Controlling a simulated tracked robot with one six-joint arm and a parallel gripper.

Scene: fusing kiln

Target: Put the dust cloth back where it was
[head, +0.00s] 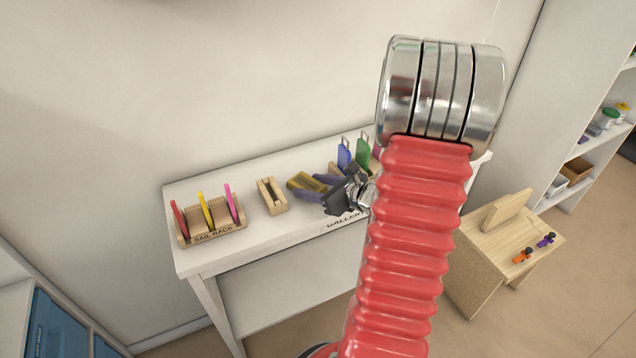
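A folded-looking, mustard-yellow piece (306,182), which I take to be the dust cloth, is at the middle of the white table. My gripper (315,187) reaches leftward to it from a dark wrist part. Its purplish fingers appear to lie along two sides of the yellow piece. I cannot tell whether they press on it or stand open around it. I also cannot tell whether the piece rests on the table or is held just above it.
The white table (262,229) carries a sail rack (212,233) with three coloured pieces and a small slotted wooden holder (272,196). Blue (345,155) and green (363,152) tags stand behind my gripper. A wooden stand (488,250) and shelves (572,150) are at right. My red arm hides the table's right part.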

